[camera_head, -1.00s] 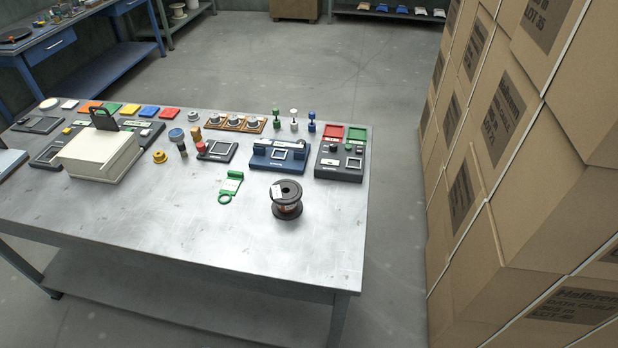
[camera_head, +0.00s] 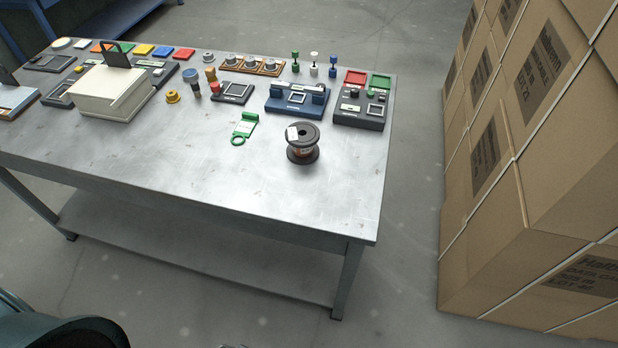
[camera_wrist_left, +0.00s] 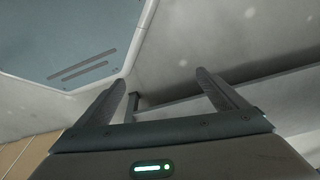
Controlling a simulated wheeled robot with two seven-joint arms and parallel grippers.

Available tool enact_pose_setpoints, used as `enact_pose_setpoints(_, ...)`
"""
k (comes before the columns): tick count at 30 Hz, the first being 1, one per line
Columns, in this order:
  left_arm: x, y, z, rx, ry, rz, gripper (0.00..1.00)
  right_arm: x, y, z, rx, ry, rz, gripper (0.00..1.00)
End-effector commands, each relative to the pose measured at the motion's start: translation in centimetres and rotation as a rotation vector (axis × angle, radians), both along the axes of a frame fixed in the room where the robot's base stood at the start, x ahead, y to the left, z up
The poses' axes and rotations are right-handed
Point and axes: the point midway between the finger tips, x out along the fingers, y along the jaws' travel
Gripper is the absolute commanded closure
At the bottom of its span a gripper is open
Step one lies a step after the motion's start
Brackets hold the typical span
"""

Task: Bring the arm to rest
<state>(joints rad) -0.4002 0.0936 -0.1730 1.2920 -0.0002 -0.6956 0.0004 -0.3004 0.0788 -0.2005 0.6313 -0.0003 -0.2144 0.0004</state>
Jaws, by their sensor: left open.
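My left gripper (camera_wrist_left: 155,100) shows in the left wrist view with its two fingers spread apart. It is open and nothing is between the fingers. My right gripper is in neither view. The copper spool (camera_head: 303,143), with dark flanges and a white label, stands upright on the grey metal table (camera_head: 200,170), near its right side. No gripper is near it in the head view.
A green tag (camera_head: 245,127), a blue device (camera_head: 297,98), a dark device with red and green trays (camera_head: 361,105) and a cream box (camera_head: 112,90) are on the table. Stacked cardboard boxes (camera_head: 540,150) stand at the right. Floor is clear between table and boxes.

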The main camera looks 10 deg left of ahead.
Motion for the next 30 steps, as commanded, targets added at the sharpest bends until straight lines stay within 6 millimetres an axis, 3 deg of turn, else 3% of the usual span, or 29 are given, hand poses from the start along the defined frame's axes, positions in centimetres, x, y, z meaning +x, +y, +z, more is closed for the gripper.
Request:
enact_pose_setpoints(1, -1.3, 0.2, -2.4, 0.002, 0.014, -0.002, 0.08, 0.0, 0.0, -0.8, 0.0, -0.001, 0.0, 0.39)
enact_pose_setpoints(6, -5.8, 1.0, -8.1, 0.005, 0.038, -0.008, 0.08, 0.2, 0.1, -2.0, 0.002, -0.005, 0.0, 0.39)
enact_pose_setpoints(12, -10.7, 1.9, -12.4, 0.009, 0.06, -0.015, 0.08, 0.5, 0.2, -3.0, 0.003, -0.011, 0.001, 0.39)
enact_pose_setpoints(18, -13.1, 2.4, -13.9, 0.01, 0.068, -0.019, 0.08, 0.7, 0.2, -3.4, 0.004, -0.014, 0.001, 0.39)
enact_pose_setpoints(30, -13.4, 2.5, -14.0, 0.01, 0.069, -0.019, 0.08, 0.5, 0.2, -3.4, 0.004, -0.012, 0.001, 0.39)
